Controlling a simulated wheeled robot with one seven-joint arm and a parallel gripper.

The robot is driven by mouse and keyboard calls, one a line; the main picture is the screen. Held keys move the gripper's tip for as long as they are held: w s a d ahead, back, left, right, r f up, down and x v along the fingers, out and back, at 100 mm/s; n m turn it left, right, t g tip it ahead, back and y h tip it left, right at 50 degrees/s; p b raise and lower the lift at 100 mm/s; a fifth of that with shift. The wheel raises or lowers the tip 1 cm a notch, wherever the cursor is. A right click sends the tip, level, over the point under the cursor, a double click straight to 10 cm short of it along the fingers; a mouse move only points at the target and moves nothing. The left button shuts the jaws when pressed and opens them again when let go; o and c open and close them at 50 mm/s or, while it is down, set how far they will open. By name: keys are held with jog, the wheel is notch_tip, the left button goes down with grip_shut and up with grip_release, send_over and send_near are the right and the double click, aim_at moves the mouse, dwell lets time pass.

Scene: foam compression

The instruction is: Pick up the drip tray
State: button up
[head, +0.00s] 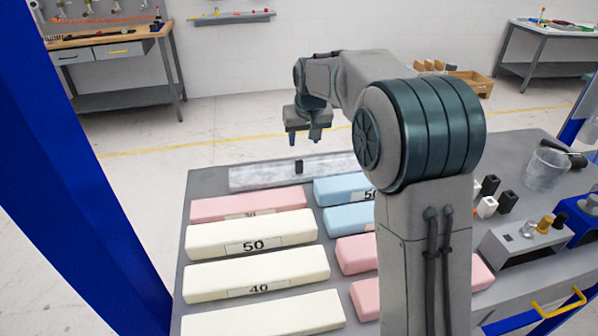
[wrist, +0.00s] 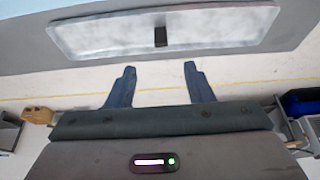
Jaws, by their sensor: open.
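The drip tray (head: 262,175) is a long, shallow grey-white metal tray with a small upright black block-like handle (head: 299,167) near its middle. It lies along the far edge of the grey table, and my arm hides its right part in the head view. In the wrist view the tray (wrist: 215,33) spans the top of the picture, with the black handle (wrist: 161,37) at its middle. My gripper (head: 303,139) is above the tray's far side, with its fingers pointing down. The fingers (wrist: 160,72) are open and empty, apart from the handle.
Pink, cream and blue foam blocks (head: 250,240) with number labels fill the table (head: 206,180) in front of the tray. A clear cup (head: 545,170), small black and white blocks and a grey fixture (head: 525,240) stand at the right.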

aim_at(299, 161)
jog(key=x, duration=0.8)
jog(key=shift+w+p, duration=0.1)
jog(key=shift+p, duration=0.25)
jog(key=shift+w+p+x, duration=0.15)
jog(key=shift+p+x, duration=0.2)
jog(key=shift+x, duration=1.05)
jog(key=shift+w+p+x, duration=0.1)
jog(key=shift+p+x, duration=0.25)
jog(key=shift+x, duration=1.05)
jog(key=shift+r, duration=0.2)
grip_shut()
